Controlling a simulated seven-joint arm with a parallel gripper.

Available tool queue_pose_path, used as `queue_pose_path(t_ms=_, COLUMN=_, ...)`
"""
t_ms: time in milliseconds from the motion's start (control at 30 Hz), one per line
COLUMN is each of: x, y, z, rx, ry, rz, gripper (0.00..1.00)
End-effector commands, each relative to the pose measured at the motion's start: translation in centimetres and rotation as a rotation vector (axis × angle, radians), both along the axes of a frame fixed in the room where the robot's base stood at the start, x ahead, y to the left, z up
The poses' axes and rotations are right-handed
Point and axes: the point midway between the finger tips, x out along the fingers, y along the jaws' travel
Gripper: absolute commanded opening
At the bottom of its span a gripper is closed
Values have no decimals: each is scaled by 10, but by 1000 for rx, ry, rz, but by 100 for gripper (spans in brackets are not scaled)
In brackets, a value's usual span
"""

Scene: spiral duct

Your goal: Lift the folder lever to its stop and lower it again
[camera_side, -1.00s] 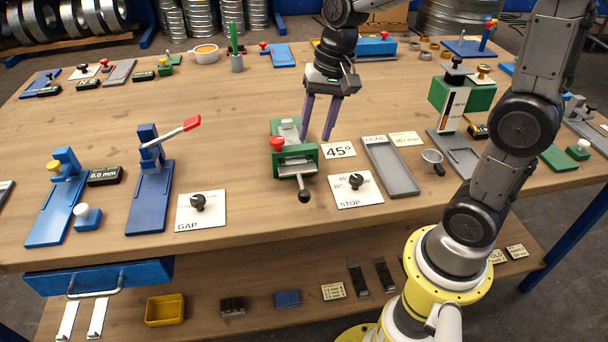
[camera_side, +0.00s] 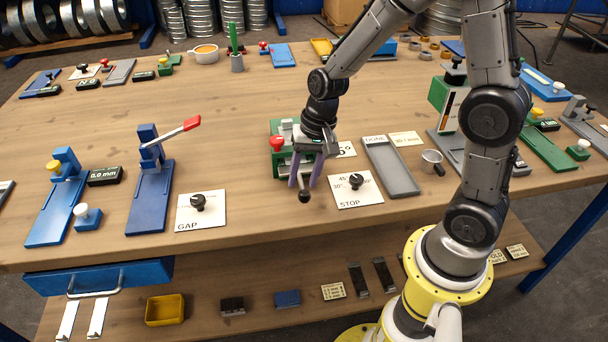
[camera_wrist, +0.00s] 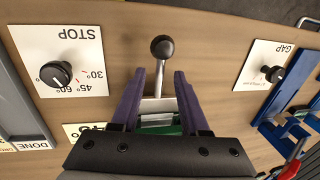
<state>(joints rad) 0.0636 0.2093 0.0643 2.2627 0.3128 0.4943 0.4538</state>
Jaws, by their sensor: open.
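The green folder (camera_side: 278,161) stands near the table's front edge, partly hidden behind my gripper in the side view. Its lever, with a dark ball knob (camera_side: 304,196), points toward the front edge and looks lowered. In the wrist view the lever knob (camera_wrist: 162,47) lies just beyond the fingertips and its pale shaft (camera_wrist: 159,82) runs between the fingers. My gripper (camera_side: 304,184) is open, with a purple finger on each side of the lever; it also shows in the wrist view (camera_wrist: 160,74).
The STOP dial plate (camera_side: 354,190) lies close on the right and the GAP dial plate (camera_side: 201,211) on the left. A grey DONE tray (camera_side: 391,168) is farther right. A blue device with a red-handled lever (camera_side: 150,190) stands farther left.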

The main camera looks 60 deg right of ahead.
Motion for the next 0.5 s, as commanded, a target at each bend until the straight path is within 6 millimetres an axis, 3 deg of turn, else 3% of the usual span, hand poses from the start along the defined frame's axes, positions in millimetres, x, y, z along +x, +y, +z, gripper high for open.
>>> queue_pose_path(t_ms=133, x=0, y=0, z=0, rx=1, ry=1, rz=0, gripper=41)
queue_pose_path(t_ms=367, x=0, y=0, z=0, rx=1, ry=1, rz=0, gripper=0)
queue_pose_path(t_ms=500, x=0, y=0, z=0, rx=1, ry=1, rz=0, gripper=0)
